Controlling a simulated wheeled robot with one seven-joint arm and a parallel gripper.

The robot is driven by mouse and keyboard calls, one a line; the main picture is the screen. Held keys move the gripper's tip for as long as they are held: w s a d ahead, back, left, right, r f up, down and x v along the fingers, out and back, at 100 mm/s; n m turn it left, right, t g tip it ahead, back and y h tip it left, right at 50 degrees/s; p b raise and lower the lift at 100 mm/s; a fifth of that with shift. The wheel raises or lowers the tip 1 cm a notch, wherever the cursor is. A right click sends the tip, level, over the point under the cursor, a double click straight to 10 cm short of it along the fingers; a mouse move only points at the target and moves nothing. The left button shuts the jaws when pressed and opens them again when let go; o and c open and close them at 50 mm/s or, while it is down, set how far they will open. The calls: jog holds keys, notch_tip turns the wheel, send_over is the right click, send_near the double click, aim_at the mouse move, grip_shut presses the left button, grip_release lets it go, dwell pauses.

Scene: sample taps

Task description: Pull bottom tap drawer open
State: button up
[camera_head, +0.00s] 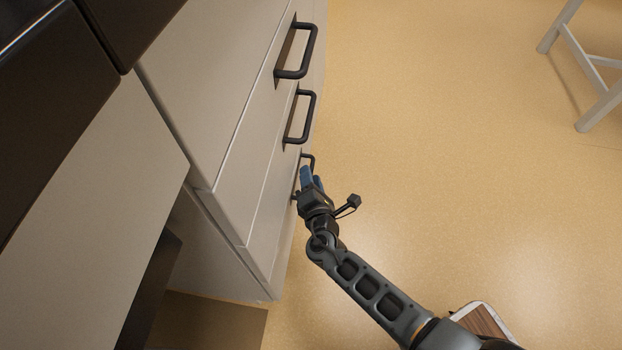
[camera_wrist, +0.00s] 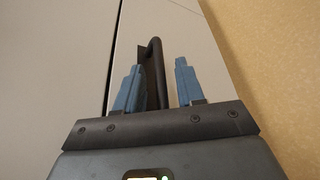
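The bottom drawer's black bar handle (camera_head: 309,158) is the lowest of three handles on the pale cabinet, partly hidden by my gripper. My gripper (camera_head: 311,175) is at this handle. In the wrist view the handle (camera_wrist: 154,70) stands between the blue fingers of my gripper (camera_wrist: 158,78). The fingers are apart, with the handle nearer the left finger and a clear gap to the right one. The bottom drawer front (camera_wrist: 180,30) is pale and smooth. No opening shows at its edge.
Two upper drawers have black handles, the top one (camera_head: 299,50) and the middle one (camera_head: 302,117). A white stool (camera_head: 590,75) stands at the upper right. The tan floor (camera_head: 430,150) in front of the drawers is clear.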

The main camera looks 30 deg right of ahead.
grip_shut()
jog(key=shift+s, duration=0.1)
dwell(0.5)
